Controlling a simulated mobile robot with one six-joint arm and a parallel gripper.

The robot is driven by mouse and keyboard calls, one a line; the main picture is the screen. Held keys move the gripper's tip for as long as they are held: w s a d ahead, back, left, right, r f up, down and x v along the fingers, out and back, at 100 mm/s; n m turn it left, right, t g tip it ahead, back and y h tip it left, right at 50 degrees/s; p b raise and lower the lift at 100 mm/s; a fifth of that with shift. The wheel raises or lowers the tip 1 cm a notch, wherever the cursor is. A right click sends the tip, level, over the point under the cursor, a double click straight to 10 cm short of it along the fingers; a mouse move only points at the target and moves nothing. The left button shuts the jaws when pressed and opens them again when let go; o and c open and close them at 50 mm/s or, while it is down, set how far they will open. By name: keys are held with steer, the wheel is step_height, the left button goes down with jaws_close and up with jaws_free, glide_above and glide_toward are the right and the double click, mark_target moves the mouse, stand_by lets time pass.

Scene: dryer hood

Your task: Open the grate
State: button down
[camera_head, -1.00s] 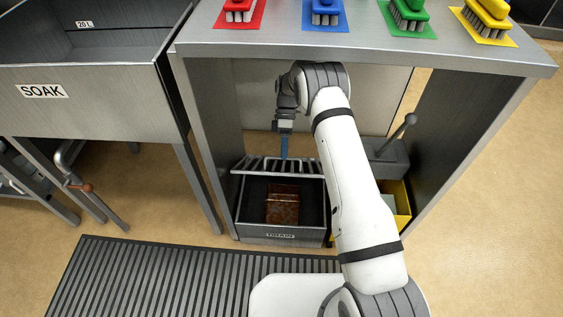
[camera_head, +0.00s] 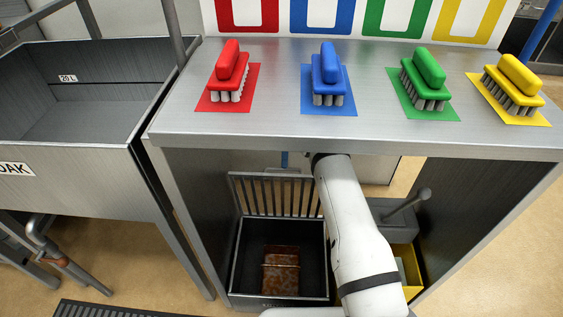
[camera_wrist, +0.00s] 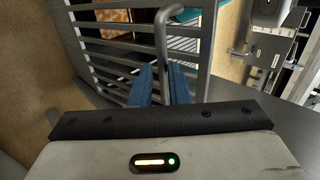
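The grate (camera_head: 272,196) is a panel of grey metal bars. It stands up at the back edge of an open dark box (camera_head: 241,262), tilted back. In the wrist view its bars (camera_wrist: 109,62) lie to the left, and its bent handle (camera_wrist: 163,37) rises in the middle. My gripper (camera_wrist: 161,72) has two blue fingers on either side of the handle, close around it, and looks shut on it. In the head view the gripper is mostly hidden behind the bench edge, with a bit of blue showing above the grate.
A rusty brown block (camera_head: 281,272) lies in the box. The bench top (camera_head: 380,128) with several coloured brushes hangs over my arm. A grey lever (camera_head: 408,206) and a yellow bin (camera_head: 411,269) are to the right. A SOAK sink (camera_head: 75,180) stands left.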

steer(key=shift+w+d+f, duration=0.1)
steer(key=shift+d+f, duration=0.05)
steer(key=shift+f, duration=0.5)
steer(key=shift+w+d+f, duration=0.1)
steer(key=shift+d+f, duration=0.05)
steer(key=shift+f, duration=0.45)
steer(key=c, duration=1.9)
jaws_free()
steer(key=shift+o, duration=0.9)
steer(key=shift+w+f+g, duration=0.1)
steer(key=shift+f+g, duration=0.15)
steer(key=shift+g, duration=0.05)
steer(key=shift+o, duration=1.2)
steer(key=shift+a+r, duration=0.15)
steer(key=shift+a, duration=0.05)
steer(key=shift+r, duration=0.25)
step_height(320, 180, up, 10)
steer(key=p, duration=0.3)
steer(key=shift+f, duration=0.15)
